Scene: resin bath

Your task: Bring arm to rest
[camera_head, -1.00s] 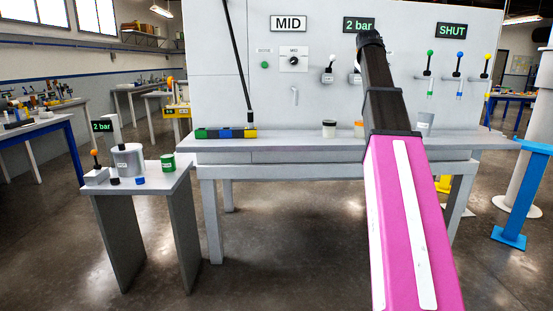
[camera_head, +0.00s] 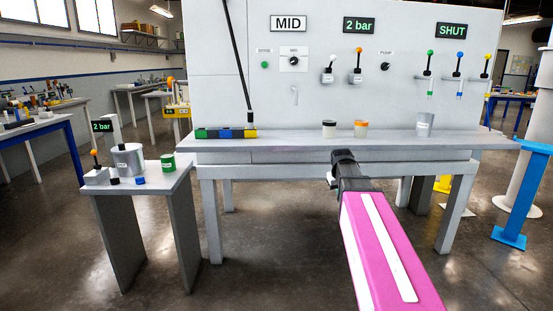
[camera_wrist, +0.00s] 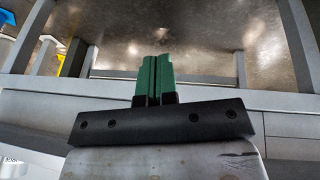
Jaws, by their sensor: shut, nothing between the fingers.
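My arm (camera_head: 378,240), pink with a white stripe, reaches up from the bottom right of the head view. Its dark far end (camera_head: 350,172) is in front of the bench's front edge, around bench-top height. My gripper shows in the wrist view (camera_wrist: 155,80), with its two green fingers together and nothing between them. The wrist view looks along the fingers toward the grey bench frame (camera_wrist: 205,103) and the floor. The fingers cannot be made out in the head view.
The grey bench (camera_head: 290,146) carries a coloured block strip (camera_head: 226,133), small cups (camera_head: 329,129) and a grey cup (camera_head: 425,123). Above is a panel with knobs and levers. A side table (camera_head: 150,184) holds a pot (camera_head: 127,160) and a green can (camera_head: 168,162). Floor is open between them.

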